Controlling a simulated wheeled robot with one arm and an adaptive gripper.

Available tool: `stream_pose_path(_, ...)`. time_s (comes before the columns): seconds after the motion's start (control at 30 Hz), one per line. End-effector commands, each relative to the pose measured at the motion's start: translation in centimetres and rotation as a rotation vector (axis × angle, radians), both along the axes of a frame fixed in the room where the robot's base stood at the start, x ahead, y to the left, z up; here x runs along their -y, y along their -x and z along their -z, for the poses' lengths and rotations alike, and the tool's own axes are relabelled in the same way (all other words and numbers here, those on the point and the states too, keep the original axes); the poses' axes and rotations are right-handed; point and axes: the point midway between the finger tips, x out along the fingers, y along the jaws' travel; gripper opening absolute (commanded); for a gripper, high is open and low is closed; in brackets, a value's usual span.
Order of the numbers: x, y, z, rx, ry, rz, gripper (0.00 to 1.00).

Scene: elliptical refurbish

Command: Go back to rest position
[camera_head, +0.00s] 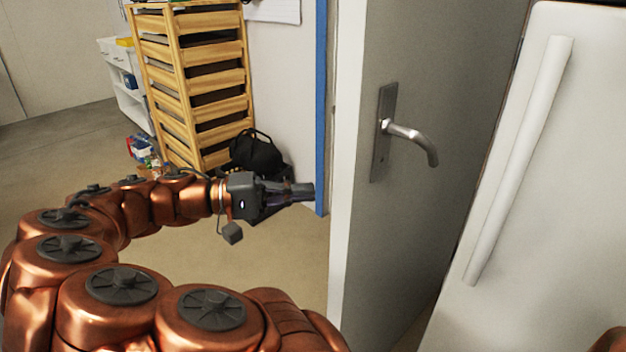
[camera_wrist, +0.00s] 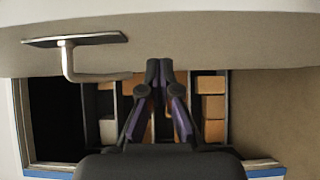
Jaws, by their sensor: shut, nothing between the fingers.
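My gripper (camera_head: 300,190) is at the end of my copper-coloured arm, left of the open door's edge in the head view. In the wrist view my gripper (camera_wrist: 160,68) has its two fingers together at the tips, with nothing between them. The grey door (camera_head: 440,90) stands ajar, with a silver lever handle (camera_head: 408,133) on its face. The handle also shows in the wrist view (camera_wrist: 70,62), to the left of the fingers and apart from them.
A white fridge-like front (camera_head: 570,190) with a long vertical handle stands at the right. A wooden slatted drawer tower (camera_head: 215,85) and a black bag (camera_head: 257,152) stand beyond the doorway. A blue door frame (camera_head: 321,110) borders the opening. Open floor (camera_head: 60,160) lies at the left.

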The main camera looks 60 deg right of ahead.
Motion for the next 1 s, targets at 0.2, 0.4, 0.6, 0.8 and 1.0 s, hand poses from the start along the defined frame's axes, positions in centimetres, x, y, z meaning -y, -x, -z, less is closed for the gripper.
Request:
stream_pose_path(0.2, -1.8, -2.3, 0.1, -0.001, -0.002, -0.003, 0.00)
stream_pose_path(0.4, -2.7, -3.2, 0.0, 0.000, 0.000, -0.001, 0.00)
stream_pose_path(0.6, -2.7, -3.2, 0.0, 0.000, 0.000, 0.000, 0.00)
stream_pose_path(0.8, -2.6, -3.1, 0.0, 0.000, 0.000, 0.001, 0.00)
stream_pose_path(1.0, -2.1, -2.4, 0.0, -0.001, 0.001, 0.002, 0.00)
